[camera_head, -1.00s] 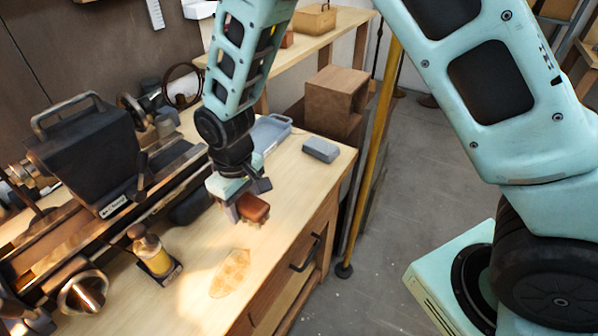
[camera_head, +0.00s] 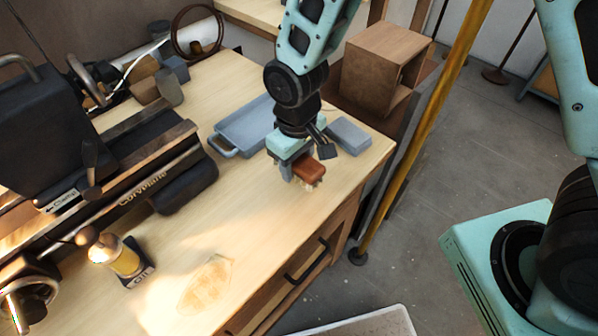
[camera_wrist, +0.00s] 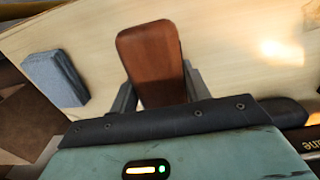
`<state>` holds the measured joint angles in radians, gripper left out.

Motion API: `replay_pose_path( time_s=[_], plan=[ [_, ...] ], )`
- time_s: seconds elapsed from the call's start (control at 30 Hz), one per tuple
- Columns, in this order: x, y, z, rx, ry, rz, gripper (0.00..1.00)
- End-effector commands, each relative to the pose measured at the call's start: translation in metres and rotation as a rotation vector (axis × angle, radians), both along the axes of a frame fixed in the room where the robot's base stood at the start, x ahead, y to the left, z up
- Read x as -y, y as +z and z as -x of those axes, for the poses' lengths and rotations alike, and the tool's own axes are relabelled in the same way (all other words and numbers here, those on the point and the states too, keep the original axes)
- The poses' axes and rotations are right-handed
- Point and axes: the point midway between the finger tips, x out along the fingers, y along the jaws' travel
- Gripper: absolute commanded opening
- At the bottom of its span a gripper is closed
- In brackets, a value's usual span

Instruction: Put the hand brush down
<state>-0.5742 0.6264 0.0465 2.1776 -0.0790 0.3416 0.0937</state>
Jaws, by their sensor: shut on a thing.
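The hand brush (camera_head: 309,171) has a reddish-brown wooden back and pale bristles that show just below it. My gripper (camera_head: 299,176) is shut on the brush, over the wooden workbench (camera_head: 250,205) near its front right edge. In the wrist view the brush's brown back (camera_wrist: 153,62) sticks out from between the two grey fingers. The bristle tips are close to the bench top; I cannot tell whether they touch it.
A blue-grey tray (camera_head: 226,149) lies behind and left of my gripper. A grey block (camera_head: 350,134) sits to its right. An oil bottle (camera_head: 124,260) and a lathe (camera_head: 130,165) stand at left. The bench front around a pale stain (camera_head: 206,285) is clear.

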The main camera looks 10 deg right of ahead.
Motion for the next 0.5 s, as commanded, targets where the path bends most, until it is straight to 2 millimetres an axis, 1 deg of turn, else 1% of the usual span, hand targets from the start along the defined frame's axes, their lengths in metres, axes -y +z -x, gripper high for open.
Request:
replay_pose_path(
  time_s=[0.17, 0.33, 0.4, 0.5],
  plan=[
    [0.000, -0.016, 0.000, -0.002, 0.000, 0.001, 0.14],
    [0.000, -0.039, 0.000, -0.002, 0.000, 0.001, 0.14],
    [0.000, -0.045, 0.000, -0.002, 0.000, 0.001, 0.14],
    [0.000, -0.048, 0.000, 0.002, 0.000, -0.001, 0.14]
  ],
)
